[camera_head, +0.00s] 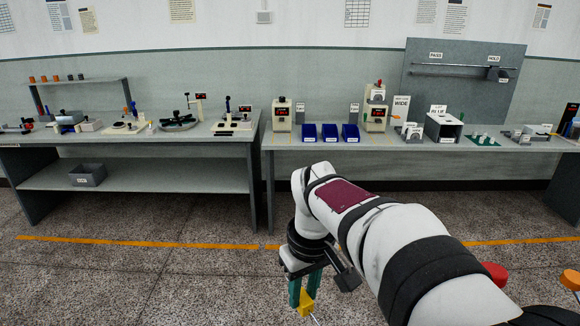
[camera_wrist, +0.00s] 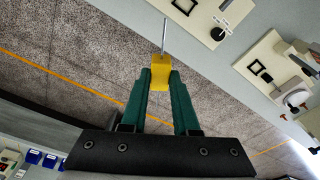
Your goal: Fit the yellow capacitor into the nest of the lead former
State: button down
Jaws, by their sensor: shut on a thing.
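My gripper (camera_wrist: 161,88) has green fingers and is shut on the yellow capacitor (camera_wrist: 160,68). A thin metal lead sticks out from the capacitor, away from the fingers. In the head view my gripper (camera_head: 308,285) hangs low in front of the benches, over the floor, and the yellow capacitor (camera_head: 305,304) shows at its fingertips near the bottom edge. I cannot tell for sure which of the bench devices is the lead former. The wrist view shows a cream-coloured device with a square dark-framed opening (camera_wrist: 255,67) at the upper right, apart from the capacitor.
The left bench (camera_head: 160,139) carries several small fixtures. The right bench (camera_head: 400,144) holds blue bins (camera_head: 330,132), cream machines and a grey box marked BLUE (camera_head: 443,127). A grey bin (camera_head: 88,175) sits on the lower shelf. The floor between my arm and the benches is clear.

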jog(key=s+d+r+m, duration=0.3)
jog(key=d+m, duration=0.2)
jog(key=d, duration=0.2)
jog(key=s+a+f+n, duration=0.3)
jog(key=a+f+n, duration=0.2)
jog(key=a, duration=0.5)
jog(key=s+a+f+n, duration=0.3)
jog(key=a+f+n, duration=0.25)
jog(key=a, duration=0.45)
jog(key=s+a+f+n, duration=0.2)
jog(key=s+a+f, duration=0.2)
jog(key=s+a, duration=0.1)
jog(key=s+a+f+n, duration=0.2)
jog(key=s+a+f, duration=0.2)
jog(key=s+a, duration=0.2)
jog(key=s+a+f+n+g, duration=0.1)
jog(key=s+a+f+n, duration=0.2)
jog(key=s+a+f, duration=0.1)
jog(key=shift+s+a+y, duration=0.4)
jog(key=shift+s+a, duration=0.35)
jog(key=shift+s, duration=0.3)
jog(key=shift+s+a+f, duration=0.1)
jog(key=shift+a+f, duration=0.05)
jog(key=shift+f, duration=0.95)
jog(key=shift+s+a+f, duration=0.1)
jog(key=shift+f, duration=0.95)
jog(key=shift+f, duration=0.1)
jog(key=c, duration=0.7)
grip_release()
jog(key=shift+o, duration=0.2)
